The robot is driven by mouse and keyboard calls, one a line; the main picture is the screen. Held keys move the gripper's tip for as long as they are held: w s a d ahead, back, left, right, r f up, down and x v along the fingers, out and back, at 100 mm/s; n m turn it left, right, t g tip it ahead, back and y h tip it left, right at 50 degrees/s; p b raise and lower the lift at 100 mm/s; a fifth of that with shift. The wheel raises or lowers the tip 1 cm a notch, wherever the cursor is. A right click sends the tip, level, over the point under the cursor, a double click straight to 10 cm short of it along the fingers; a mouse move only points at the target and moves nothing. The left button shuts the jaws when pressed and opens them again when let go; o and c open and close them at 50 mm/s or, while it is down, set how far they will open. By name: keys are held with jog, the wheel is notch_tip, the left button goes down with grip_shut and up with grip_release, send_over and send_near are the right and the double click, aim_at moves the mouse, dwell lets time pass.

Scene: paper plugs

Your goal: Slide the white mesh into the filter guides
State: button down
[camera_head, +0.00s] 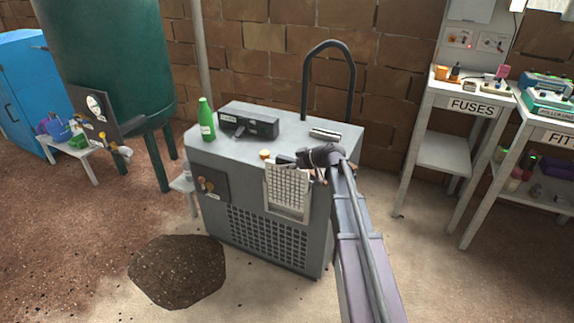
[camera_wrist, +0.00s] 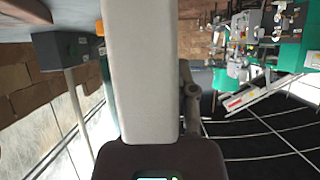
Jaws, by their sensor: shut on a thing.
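The white mesh (camera_head: 288,186) is a pale rectangular grid standing upright at the front face of the grey machine, near its top edge. My gripper (camera_head: 304,167) is shut on it at its upper right. The filter guides (camera_head: 288,213) show as a light frame on the machine front, around and just below the lower part of the mesh. I cannot tell how far the mesh sits within them. In the wrist view a broad pale slab (camera_wrist: 140,70), probably the mesh edge-on, fills the middle, with a dark finger (camera_wrist: 190,100) beside it.
The grey machine top (camera_head: 290,135) holds a green bottle (camera_head: 206,120), a dark box (camera_head: 248,122) and small items near the mesh. A black hoop pipe (camera_head: 329,45) rises behind. A dark soil patch (camera_head: 178,271) lies on the floor in front. The FUSES shelf (camera_head: 470,106) stands right.

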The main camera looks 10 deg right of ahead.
aim_at(287, 184)
jog(key=shift+f+b, duration=2.3)
dwell(0.7)
jog(key=shift+c, duration=1.7)
grip_release()
jog(key=shift+r, duration=0.15)
notch_tip(287, 184, up, 12)
jog(key=p, duration=1.2)
notch_tip(287, 184, down, 12)
jog(key=b, duration=1.2)
